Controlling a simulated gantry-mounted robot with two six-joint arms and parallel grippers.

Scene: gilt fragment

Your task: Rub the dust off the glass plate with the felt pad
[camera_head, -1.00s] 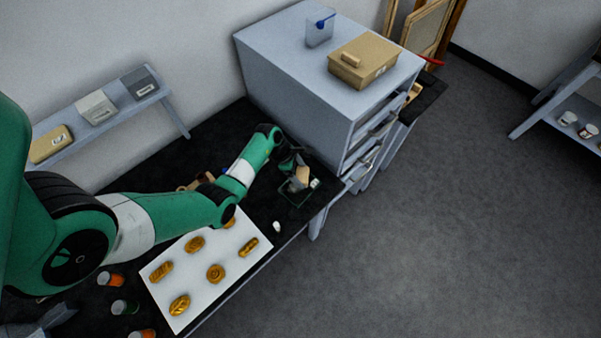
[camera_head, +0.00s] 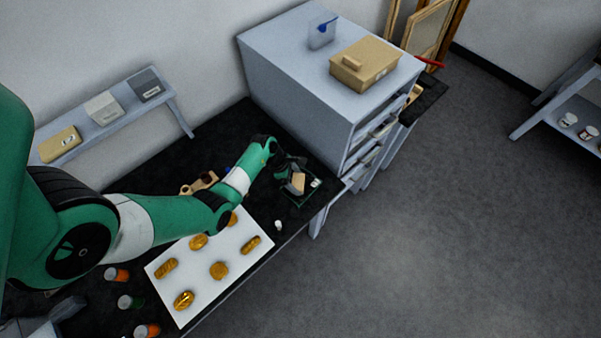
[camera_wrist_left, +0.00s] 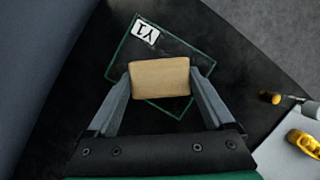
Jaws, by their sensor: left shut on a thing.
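The felt pad, a tan block (camera_wrist_left: 160,78), is held between the two fingers of my left gripper (camera_wrist_left: 161,84) in the left wrist view. The pad also shows in the head view (camera_head: 298,182). The glass plate (camera_wrist_left: 193,59) lies on the black bench top under the pad, a dark see-through rectangle with a green edge and a white label marked Y1 (camera_wrist_left: 145,31). The pad hides part of the plate, and I cannot tell if it touches the glass. Dust on the plate is too faint to make out. My right gripper is not in view.
A white sheet with gilt pieces (camera_head: 206,262) lies left of the plate. A small white-capped item (camera_head: 278,225) stands near the bench edge. A grey drawer cabinet (camera_head: 300,75) rises close behind. Several small jars (camera_head: 130,301) stand at the lower left.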

